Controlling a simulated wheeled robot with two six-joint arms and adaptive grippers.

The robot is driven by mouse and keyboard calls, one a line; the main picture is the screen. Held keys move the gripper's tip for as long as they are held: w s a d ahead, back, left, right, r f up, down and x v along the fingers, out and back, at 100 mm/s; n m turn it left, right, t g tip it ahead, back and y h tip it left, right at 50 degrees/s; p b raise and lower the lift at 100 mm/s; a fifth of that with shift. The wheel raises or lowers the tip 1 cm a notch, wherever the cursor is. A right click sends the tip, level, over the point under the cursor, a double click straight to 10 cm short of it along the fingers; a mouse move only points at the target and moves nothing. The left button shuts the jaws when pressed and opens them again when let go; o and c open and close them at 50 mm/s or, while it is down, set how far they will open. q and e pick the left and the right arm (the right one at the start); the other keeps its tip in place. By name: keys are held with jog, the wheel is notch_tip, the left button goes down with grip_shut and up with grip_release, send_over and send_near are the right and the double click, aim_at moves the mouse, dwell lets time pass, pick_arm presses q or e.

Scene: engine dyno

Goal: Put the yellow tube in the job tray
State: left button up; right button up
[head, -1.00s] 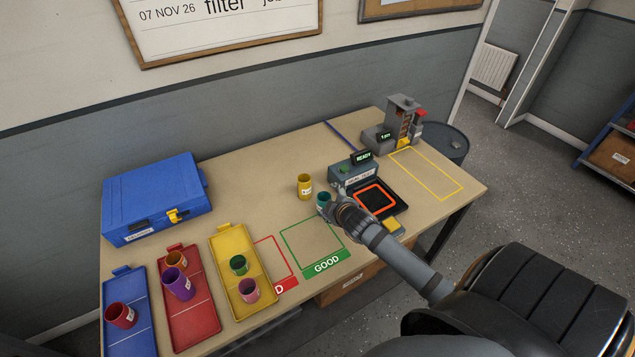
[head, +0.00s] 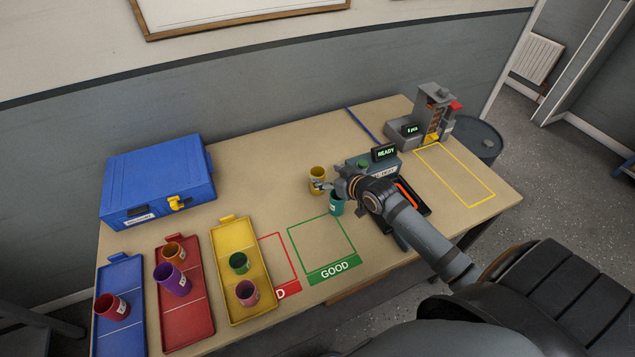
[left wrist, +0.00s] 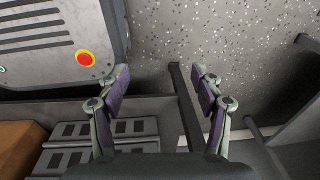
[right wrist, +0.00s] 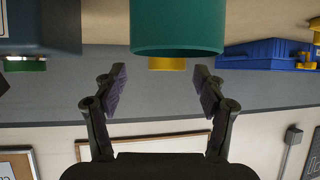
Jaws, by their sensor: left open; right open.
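The yellow tube (head: 317,180) stands upright on the bench, left of the grey test unit. My right gripper (head: 326,186) is open and close to it; contact is unclear. A teal tube (head: 336,205) stands just in front. In the upside-down right wrist view, the teal tube (right wrist: 178,25) hides most of the yellow tube (right wrist: 167,64), and the empty open fingers (right wrist: 160,78) point towards them. Three trays lie at the left: blue (head: 119,335), red (head: 187,335) and yellow (head: 240,303). I cannot tell which is the job tray. My left gripper (left wrist: 155,80) is open and empty over the floor.
The test unit (head: 378,163) reads READY. The green GOOD outline (head: 322,240) and the yellow outline (head: 455,175) are empty.

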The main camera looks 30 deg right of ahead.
aim_at(321, 175)
jog(key=shift+w+a+f, duration=0.25)
jog(key=shift+w+a, duration=0.15)
jog(key=shift+w, duration=0.1)
jog(key=x, duration=0.3)
jog(key=shift+s+a, duration=0.1)
jog(key=shift+a, duration=0.1)
jog(key=shift+w+f, duration=0.25)
jog(key=shift+w, duration=0.1)
jog(key=shift+s, duration=0.15)
jog(key=shift+c, duration=0.5)
jog(key=shift+r, duration=0.1)
jog(key=shift+c, duration=1.3)
jog(key=c, duration=0.5)
pick_arm(q)
jog(key=shift+w+d+r, duration=0.15)
jog(key=shift+w, duration=0.65)
pick_arm(e)
grip_shut()
